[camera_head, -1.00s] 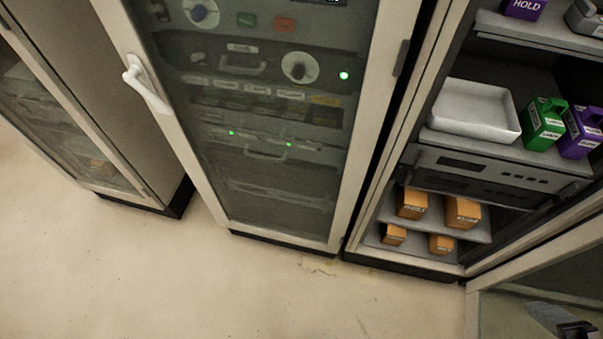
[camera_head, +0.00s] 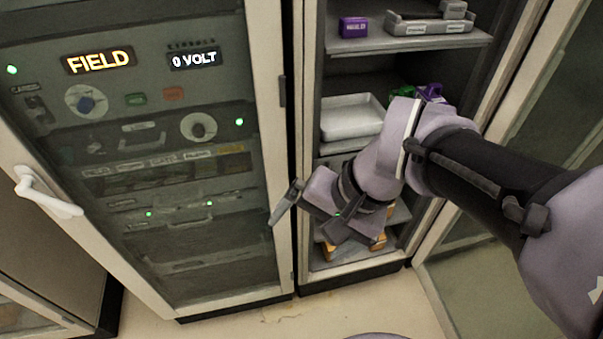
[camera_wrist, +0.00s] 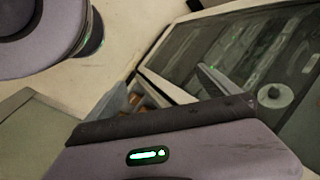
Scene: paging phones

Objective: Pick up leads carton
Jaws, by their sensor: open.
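Several orange-brown cartons sit low in the open right cabinet. One carton (camera_head: 378,242) and another carton (camera_head: 328,251) show only in part behind my arm. Their labels cannot be read, so I cannot tell which is the leads carton. My gripper (camera_head: 300,230) is open and empty, in front of the cabinet's left edge and apart from the cartons. In the wrist view the gripper body fills the bottom, with a finger (camera_wrist: 224,88) pointing up-left. Small orange patches (camera_wrist: 152,96) of cartons show beyond it, partly hidden.
A white tray (camera_head: 351,118) stands on the middle shelf, with green and purple boxes (camera_head: 430,92) partly behind my arm. A purple box (camera_head: 353,27) and grey device (camera_head: 430,24) are above. A closed glass-door cabinet (camera_head: 185,225) stands left; an open door (camera_head: 490,190) stands right.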

